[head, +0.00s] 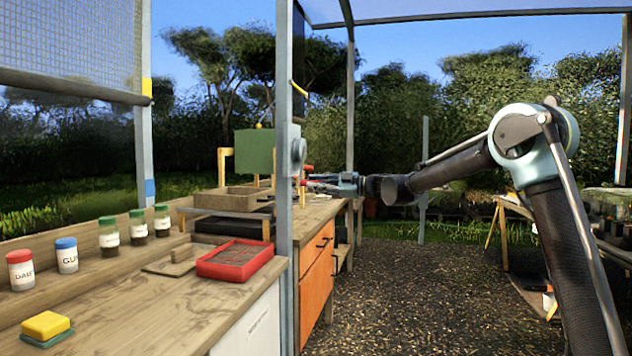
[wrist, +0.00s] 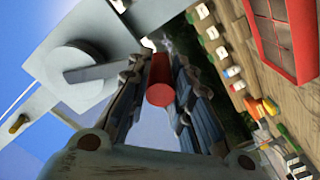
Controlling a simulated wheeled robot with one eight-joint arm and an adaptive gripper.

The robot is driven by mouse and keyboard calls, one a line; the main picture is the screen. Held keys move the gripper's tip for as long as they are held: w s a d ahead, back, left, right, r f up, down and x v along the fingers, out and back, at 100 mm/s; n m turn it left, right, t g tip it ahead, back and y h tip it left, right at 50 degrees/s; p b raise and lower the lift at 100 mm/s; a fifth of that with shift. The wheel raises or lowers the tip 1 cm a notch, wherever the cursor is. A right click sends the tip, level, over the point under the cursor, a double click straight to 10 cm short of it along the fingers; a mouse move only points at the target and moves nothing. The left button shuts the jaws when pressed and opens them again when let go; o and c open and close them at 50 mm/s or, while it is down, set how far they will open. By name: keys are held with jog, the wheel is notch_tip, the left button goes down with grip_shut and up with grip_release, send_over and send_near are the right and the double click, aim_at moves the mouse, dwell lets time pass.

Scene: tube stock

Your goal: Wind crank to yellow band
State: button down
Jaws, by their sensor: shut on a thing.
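The crank (head: 298,151) is a grey disc on a grey post, with a red handle (head: 308,169). The wrist view shows the disc (wrist: 72,66), its flat arm (wrist: 98,73) and the red handle (wrist: 159,92). My gripper (head: 312,182) is shut on the red handle, with a finger on each side of it in the wrist view (wrist: 160,78). The yellow band (head: 147,86) is on the left post, above a blue band (head: 150,189). The mesh screen's dark bottom bar (head: 75,85) has its right end beside the yellow band, near its lower edge.
A wooden bench (head: 130,295) holds a red tray (head: 235,260), lidded jars (head: 109,236) and a yellow sponge (head: 46,326). The crank post (head: 285,220) stands at the bench edge. An orange cabinet (head: 316,285) is behind it. The gravel floor (head: 420,300) is clear.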

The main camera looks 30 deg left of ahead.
jog(key=w+a+f, duration=0.1)
jog(key=w, duration=0.4)
jog(key=shift+w+f+m, duration=0.15)
jog(key=shift+w+m, duration=0.15)
jog(key=shift+w, duration=0.1)
jog(key=shift+s, duration=0.2)
dwell(0.3)
jog(key=c, duration=1.5)
grip_release()
jog(key=shift+o, duration=0.4)
jog(key=shift+s, duration=0.15)
jog(key=shift+d, duration=0.1)
jog(key=v, duration=1.1)
jog(key=shift+d, duration=0.4)
